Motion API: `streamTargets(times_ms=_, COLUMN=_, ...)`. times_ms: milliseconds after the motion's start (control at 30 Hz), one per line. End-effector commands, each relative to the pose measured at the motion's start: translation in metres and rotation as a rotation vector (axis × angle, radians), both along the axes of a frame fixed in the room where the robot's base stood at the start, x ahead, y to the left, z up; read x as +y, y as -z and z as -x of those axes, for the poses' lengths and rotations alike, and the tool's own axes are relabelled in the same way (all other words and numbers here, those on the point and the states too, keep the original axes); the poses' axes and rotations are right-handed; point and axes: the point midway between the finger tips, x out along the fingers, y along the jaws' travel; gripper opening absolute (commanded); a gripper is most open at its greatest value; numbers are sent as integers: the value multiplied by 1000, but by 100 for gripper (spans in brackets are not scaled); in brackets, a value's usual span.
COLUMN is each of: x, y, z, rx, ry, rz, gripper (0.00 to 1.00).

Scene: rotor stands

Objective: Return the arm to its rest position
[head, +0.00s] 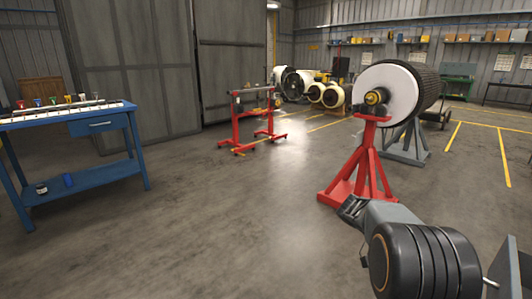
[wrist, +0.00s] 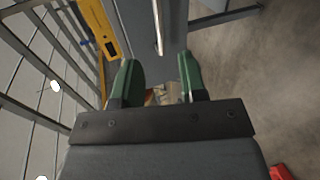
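My gripper (wrist: 158,70) shows in the wrist view with its two green fingers well apart and nothing held between them. Small brownish shapes show beyond the gap, too blurred to name. In the head view, my arm (head: 425,262) reaches in from the lower right corner, with a large black ribbed joint and a grey link. The link's dark far end lies in front of the foot of the red stand in the picture. I cannot tell from the head view whether that end is the gripper.
A red stand (head: 363,165) and a grey stand (head: 408,147) bear a large rotor (head: 398,88). A smaller red stand (head: 237,130) is further back. A blue workbench (head: 75,118) is at left. The middle floor is clear. A yellow panel (wrist: 98,28) shows in the wrist view.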

Motion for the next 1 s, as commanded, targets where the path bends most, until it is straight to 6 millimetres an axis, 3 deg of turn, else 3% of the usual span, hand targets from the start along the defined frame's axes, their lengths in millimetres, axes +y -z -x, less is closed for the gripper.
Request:
streamTargets(times_ms=33, x=11, y=-32, z=6, rx=-40, ry=-36, rz=-71, gripper=38)
streamTargets(times_ms=200, x=65, y=-87, z=24, rx=-209, ry=-224, rz=-404, gripper=38)
streamTargets(times_ms=400, x=138, y=-140, z=42, rx=-442, ry=-488, rz=-741, gripper=38)
streamTargets(times_ms=600, x=194, y=-182, z=54, rx=-653, ry=-704, rz=-940, gripper=38)
streamTargets(times_ms=800, x=223, y=-204, z=60, rx=-784, ry=-826, rz=-1023, gripper=38)
streamTargets(times_ms=1000, x=229, y=-214, z=61, rx=-828, ry=-866, rz=-1044, gripper=38)
